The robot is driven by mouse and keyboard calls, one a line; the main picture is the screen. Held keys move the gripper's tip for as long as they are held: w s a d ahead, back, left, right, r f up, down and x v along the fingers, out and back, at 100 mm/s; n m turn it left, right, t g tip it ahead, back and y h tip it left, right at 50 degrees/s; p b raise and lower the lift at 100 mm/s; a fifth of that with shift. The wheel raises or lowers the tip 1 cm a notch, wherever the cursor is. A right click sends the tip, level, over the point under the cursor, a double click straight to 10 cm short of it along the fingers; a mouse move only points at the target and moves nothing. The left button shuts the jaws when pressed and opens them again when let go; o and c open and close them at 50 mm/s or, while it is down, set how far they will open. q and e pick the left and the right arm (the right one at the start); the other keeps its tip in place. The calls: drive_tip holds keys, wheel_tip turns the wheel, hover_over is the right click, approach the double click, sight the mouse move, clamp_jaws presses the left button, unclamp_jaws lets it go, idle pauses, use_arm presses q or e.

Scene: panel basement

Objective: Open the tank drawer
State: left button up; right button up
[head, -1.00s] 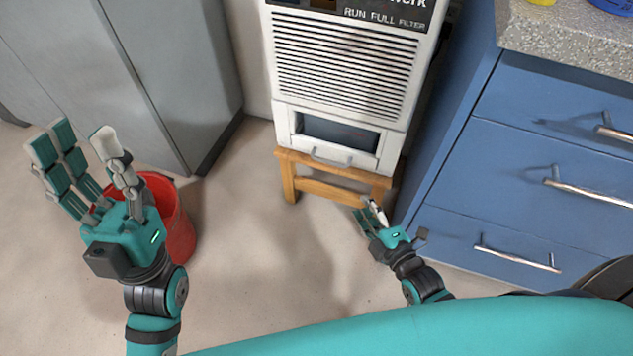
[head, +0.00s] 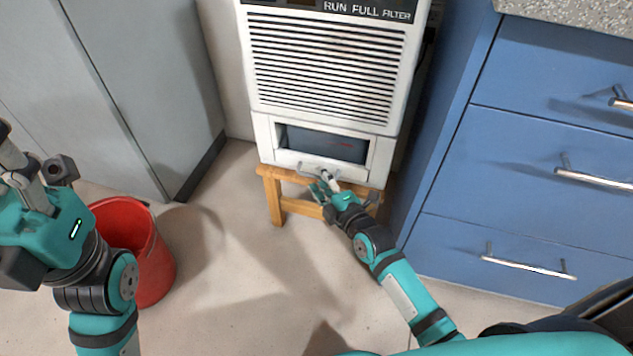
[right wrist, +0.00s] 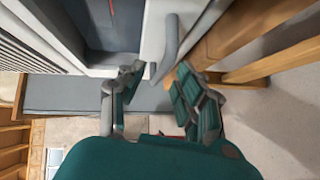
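The tank drawer (head: 322,144) is the white front with a dark window at the bottom of the white dehumidifier (head: 322,72). It looks shut, flush with the housing. Its grey bar handle (head: 308,173) sits low on the front, partly covered by my right gripper (head: 324,184). In the right wrist view, the handle (right wrist: 167,45) runs down to the gap between the open fingers of my right gripper (right wrist: 156,78). The fingers are not closed on it. My left gripper (head: 18,172) is at the far left, its fingers cut off by the picture edge, away from the drawer.
The dehumidifier stands on a low wooden stool (head: 276,198). A blue drawer cabinet (head: 535,160) with bar handles is close on the right. A grey cabinet (head: 150,80) stands on the left. A red bucket (head: 150,262) is on the floor near my left arm. The floor in front is clear.

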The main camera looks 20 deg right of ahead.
drive_tip(key=shift+b+x, duration=0.3)
drive_tip(key=shift+x, duration=0.95)
clamp_jaws()
drive_tip(key=shift+r, duration=0.1)
